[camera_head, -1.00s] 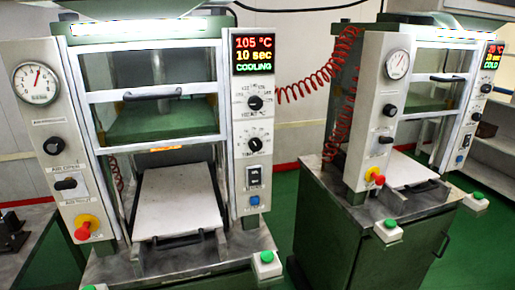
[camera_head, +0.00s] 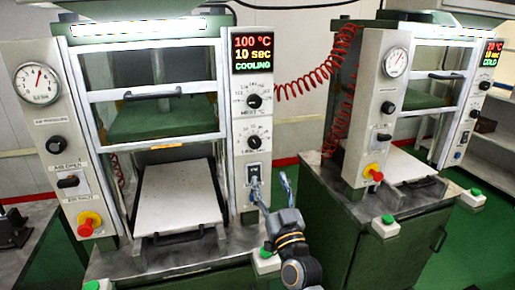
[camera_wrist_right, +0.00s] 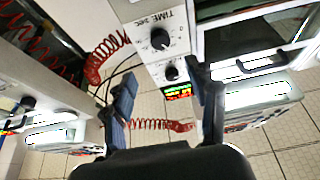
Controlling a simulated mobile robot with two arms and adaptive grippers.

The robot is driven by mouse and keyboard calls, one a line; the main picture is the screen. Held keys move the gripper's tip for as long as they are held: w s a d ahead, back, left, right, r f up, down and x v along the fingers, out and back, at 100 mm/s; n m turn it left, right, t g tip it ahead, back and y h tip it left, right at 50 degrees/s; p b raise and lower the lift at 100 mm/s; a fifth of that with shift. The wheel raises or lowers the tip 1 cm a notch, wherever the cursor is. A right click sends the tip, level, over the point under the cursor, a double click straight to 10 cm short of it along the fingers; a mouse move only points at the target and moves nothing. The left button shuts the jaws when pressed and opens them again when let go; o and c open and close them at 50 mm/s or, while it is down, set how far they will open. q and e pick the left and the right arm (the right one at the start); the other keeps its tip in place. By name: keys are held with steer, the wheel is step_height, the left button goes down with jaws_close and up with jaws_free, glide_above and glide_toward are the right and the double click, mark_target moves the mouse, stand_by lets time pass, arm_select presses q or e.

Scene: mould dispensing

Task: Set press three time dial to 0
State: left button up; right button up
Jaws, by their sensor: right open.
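The nearer press's time dial (camera_head: 253,142) is a black knob under the temperature dial (camera_head: 253,101) on its right-hand panel. Its display (camera_head: 252,53) reads 100 °C, 10 sec, COOLING. My right gripper (camera_head: 271,184) is open and empty, just below and right of the time dial and apart from it. One finger overlaps the panel beside the switch. In the right wrist view, upside down, the time dial (camera_wrist_right: 160,39), labelled TIME, sec, lies beyond the open fingers (camera_wrist_right: 163,72). No press number is readable. My left gripper is not in view.
A second press stands at the right, with its gauge panel (camera_head: 383,110) and a red coiled hose (camera_head: 318,78) between the presses. The near press has a red stop button (camera_head: 88,223) and a green button (camera_head: 268,250) at its front. A grey plate (camera_head: 178,197) lies inside.

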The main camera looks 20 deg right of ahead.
mark_target(256, 145)
steer(key=b+x, duration=0.1)
steer(key=x, duration=1.1)
steer(key=shift+w+f, duration=0.15)
steer(key=shift+f, duration=0.05)
steer(key=shift+c, duration=0.2)
steer(key=c, duration=1.1)
